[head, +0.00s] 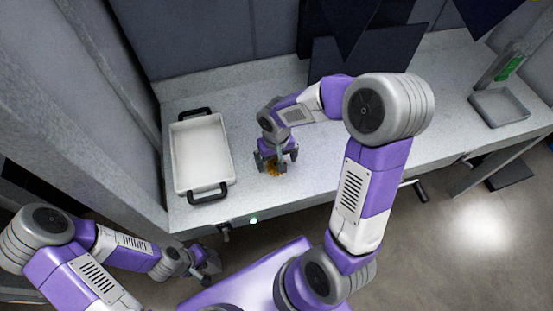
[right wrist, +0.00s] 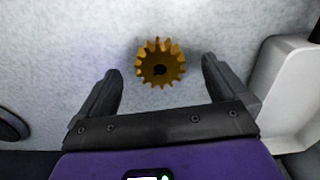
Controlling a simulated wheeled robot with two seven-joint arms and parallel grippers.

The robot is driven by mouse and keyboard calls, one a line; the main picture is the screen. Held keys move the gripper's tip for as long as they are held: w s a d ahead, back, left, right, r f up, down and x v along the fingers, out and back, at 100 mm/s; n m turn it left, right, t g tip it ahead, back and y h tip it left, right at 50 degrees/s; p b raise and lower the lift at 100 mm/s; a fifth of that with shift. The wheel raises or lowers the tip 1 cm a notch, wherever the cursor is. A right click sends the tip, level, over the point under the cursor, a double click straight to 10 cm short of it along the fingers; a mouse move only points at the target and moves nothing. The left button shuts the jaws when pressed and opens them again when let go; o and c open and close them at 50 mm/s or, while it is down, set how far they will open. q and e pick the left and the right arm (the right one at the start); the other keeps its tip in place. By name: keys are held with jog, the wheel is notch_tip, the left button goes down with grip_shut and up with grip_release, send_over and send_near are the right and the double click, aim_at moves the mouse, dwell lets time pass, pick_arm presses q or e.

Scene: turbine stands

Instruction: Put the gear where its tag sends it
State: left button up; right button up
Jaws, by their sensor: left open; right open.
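The gear (right wrist: 147,64) is brass-coloured and toothed, with a dark centre hole. In the right wrist view it lies on the grey worktop between and just beyond my right gripper's (right wrist: 160,85) open fingers, touching neither. In the head view a small part of the gear (head: 273,171) shows under my right gripper (head: 272,161), which points down at the worktop. My left gripper (head: 208,266) is open and empty, low in front of the worktop's edge. I can make out no readable tag on the gear.
A white tray (head: 181,186) with black handles stands on the worktop to the left of the gear. A shallow grey tray (head: 500,107) sits at the far right, near a post with a green sign (head: 510,68). The worktop (head: 430,125) between is clear. Dark panels stand behind.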

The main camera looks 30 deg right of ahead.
jog(key=shift+r+p, duration=1.95)
jog(key=shift+r, duration=0.9)
pick_arm(q)
notch_tip(320, 180, up, 4)
jog(key=shift+r, duration=0.15)
